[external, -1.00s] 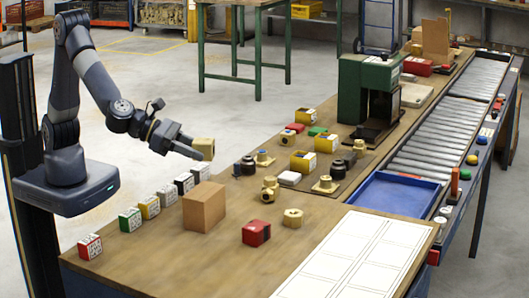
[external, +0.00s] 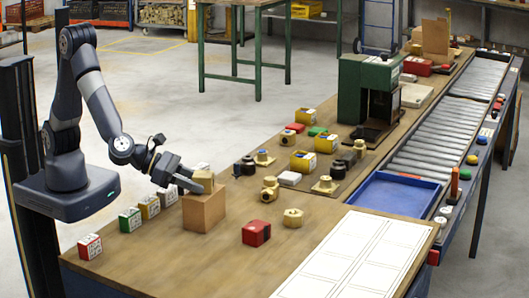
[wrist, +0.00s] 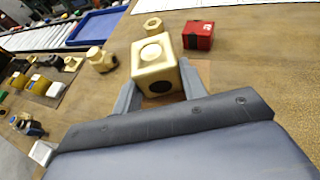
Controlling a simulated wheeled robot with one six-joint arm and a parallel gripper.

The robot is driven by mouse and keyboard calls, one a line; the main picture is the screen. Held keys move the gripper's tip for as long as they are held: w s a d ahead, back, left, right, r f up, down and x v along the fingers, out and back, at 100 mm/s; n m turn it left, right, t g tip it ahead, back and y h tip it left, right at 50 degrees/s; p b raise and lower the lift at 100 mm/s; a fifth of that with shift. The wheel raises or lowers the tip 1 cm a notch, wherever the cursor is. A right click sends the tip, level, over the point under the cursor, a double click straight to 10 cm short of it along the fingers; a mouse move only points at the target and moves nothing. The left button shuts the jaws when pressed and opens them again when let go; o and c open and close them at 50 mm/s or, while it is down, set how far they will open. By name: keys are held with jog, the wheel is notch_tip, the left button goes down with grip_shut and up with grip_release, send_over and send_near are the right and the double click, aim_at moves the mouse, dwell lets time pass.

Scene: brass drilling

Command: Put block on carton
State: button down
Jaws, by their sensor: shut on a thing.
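The brass-coloured block (external: 203,182) is held between the fingers of my gripper (external: 196,187), over the top of the brown carton (external: 204,211). In the external view its underside meets or nearly meets the carton top; I cannot tell if they touch. The carton stands on the wooden bench and is mostly hidden in the wrist view.
A row of small coloured boxes (external: 130,219) stands left of the carton. A red box (external: 256,233) and a brass hexagonal part (external: 293,217) lie to its right. Brass fittings (external: 270,188) stand behind. The bench front is clear beside a white printed sheet (external: 350,255).

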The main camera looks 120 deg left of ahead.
jog(key=c, duration=0.8)
grip_release()
jog(key=shift+f, duration=0.1)
jog(key=shift+c, duration=0.2)
jog(key=shift+r, duration=0.3)
jog(key=v, duration=1.2)
jog(key=shift+f, duration=0.15)
